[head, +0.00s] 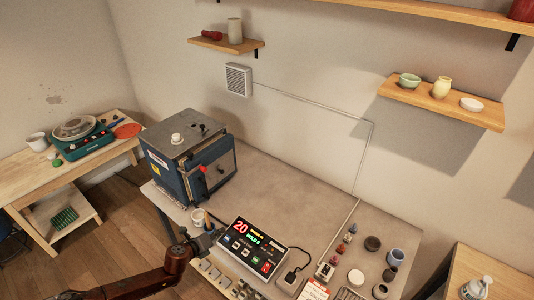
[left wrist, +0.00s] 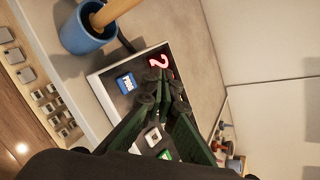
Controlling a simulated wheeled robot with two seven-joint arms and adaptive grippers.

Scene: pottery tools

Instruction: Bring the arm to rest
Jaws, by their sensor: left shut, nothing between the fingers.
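My left arm (head: 150,282) comes in from the lower left in the head view. Its gripper (head: 207,236) is at the left edge of the kiln controller (head: 250,249), whose display is lit with a red 20. In the left wrist view the gripper (left wrist: 160,92) has its dark green fingers together over the controller (left wrist: 101,78), with nothing between them. They cover part of the panel and its display. I cannot tell whether the fingertips touch the panel. My right gripper is not in view.
A blue kiln (head: 160,170) stands behind the controller. A cup with a wooden handle in it (head: 197,216) is close beside the gripper; the left wrist view shows it in blue (left wrist: 84,32). Small pots (head: 373,243) stand at the right. The table's middle (head: 290,195) is clear.

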